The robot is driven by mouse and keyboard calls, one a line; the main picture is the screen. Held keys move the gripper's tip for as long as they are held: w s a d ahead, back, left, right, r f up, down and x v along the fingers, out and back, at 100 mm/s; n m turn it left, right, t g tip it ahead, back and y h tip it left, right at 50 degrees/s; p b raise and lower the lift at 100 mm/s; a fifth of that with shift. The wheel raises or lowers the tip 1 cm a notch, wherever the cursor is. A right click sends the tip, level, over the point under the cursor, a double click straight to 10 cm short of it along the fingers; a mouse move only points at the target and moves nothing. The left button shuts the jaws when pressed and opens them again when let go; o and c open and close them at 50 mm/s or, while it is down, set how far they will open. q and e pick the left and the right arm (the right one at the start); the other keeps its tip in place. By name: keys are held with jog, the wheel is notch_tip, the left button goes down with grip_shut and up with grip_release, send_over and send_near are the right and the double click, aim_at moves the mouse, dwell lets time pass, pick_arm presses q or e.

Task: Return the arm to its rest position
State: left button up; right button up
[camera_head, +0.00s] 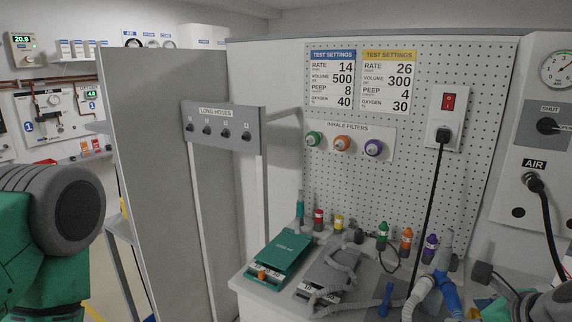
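Part of my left arm (60,215), green with a dark grey joint, fills the left edge. Its gripper is outside the view. A green and grey part at the bottom right corner (535,306) looks like part of my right arm; no fingertips show there. Neither gripper is seen holding anything.
A bench holds a teal device (281,254), a grey device (328,268), grey hoses (350,306), a blue-and-white hose piece (438,283) and several coloured fittings. A pegboard (455,190) stands behind. A LONG HOSES rack (221,125) and tall grey panel (150,180) stand left.

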pick_arm(q)
notch_tip(320, 180, down, 14)
jog(key=b, duration=1.3)
jog(key=shift+w+a+r, duration=0.2)
jog(key=shift+w+a, duration=0.15)
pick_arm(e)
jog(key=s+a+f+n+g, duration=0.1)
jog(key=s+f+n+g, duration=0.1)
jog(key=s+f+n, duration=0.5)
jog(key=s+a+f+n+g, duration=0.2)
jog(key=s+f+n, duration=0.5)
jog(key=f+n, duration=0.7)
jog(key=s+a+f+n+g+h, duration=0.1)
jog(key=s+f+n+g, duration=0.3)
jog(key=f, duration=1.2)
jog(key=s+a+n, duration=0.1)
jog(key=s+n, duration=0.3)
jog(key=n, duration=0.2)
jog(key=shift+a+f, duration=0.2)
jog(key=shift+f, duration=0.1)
pick_arm(q)
jog(key=shift+d, duration=0.25)
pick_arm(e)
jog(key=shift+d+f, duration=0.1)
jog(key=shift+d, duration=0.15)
pick_arm(q)
jog(key=shift+a, duration=0.1)
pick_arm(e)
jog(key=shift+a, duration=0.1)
